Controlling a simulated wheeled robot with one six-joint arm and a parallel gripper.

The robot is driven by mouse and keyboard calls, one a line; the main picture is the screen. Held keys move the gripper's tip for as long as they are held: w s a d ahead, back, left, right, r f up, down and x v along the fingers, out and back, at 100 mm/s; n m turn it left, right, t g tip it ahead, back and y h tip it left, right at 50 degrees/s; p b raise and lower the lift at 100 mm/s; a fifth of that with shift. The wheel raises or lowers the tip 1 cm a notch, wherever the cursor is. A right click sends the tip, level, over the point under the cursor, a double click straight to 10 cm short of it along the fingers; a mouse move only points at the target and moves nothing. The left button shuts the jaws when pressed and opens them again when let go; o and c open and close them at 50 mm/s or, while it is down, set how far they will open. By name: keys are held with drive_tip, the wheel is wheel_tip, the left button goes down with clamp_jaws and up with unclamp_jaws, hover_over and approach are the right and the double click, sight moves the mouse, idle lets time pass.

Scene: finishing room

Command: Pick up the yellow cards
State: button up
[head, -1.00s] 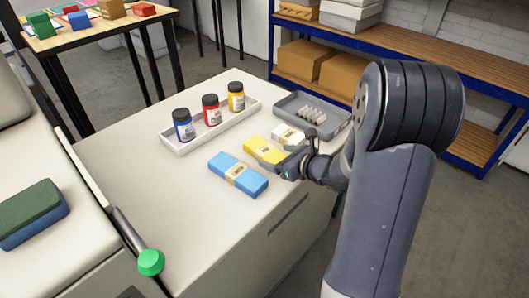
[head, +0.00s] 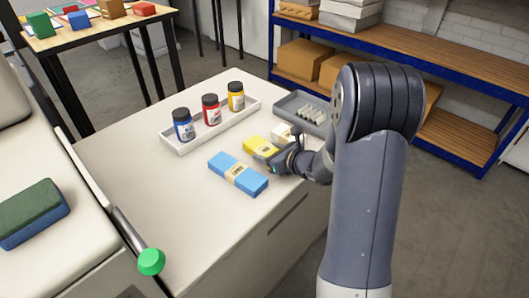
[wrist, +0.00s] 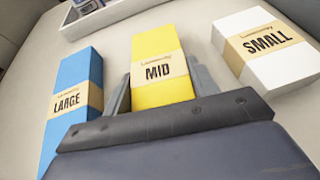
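The yellow cards (head: 258,146) are a banded stack lying on the white table, between the blue cards (head: 238,174) and the white cards (head: 281,131). In the wrist view the yellow cards (wrist: 157,45) carry a tan band reading MID. My gripper (head: 271,160) is low over the table at their near end. In the wrist view my gripper (wrist: 160,85) is open, with one finger on each side of the yellow stack. The gaps are small, and I cannot tell whether the fingers touch it. The near end of the stack is hidden by the gripper.
In the wrist view the blue cards (wrist: 75,95), marked LARGE, lie left and the white cards (wrist: 262,48), marked SMALL, lie right. A white tray (head: 178,148) with blue, red and yellow jars stands behind. A grey tray (head: 328,130) holds small pale pieces. The table's front left is clear.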

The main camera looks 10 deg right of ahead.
sight(269, 153)
drive_tip(key=c, duration=0.6)
drive_tip(key=shift+r, duration=0.15)
wheel_tip(269, 153, up, 10)
drive_tip(key=shift+p, duration=1.25)
drive_tip(key=s+m+h+p, duration=0.1)
drive_tip(key=p, duration=0.1)
drive_tip(key=s+d+r+m+t+h+p, duration=0.1)
drive_tip(key=p, duration=0.1)
drive_tip(key=s+m+h+p, duration=0.1)
drive_tip(key=p, duration=0.2)
drive_tip(key=shift+s+d+r, duration=0.2)
drive_tip(key=shift+s+r, duration=0.05)
drive_tip(key=shift+s, duration=0.15)
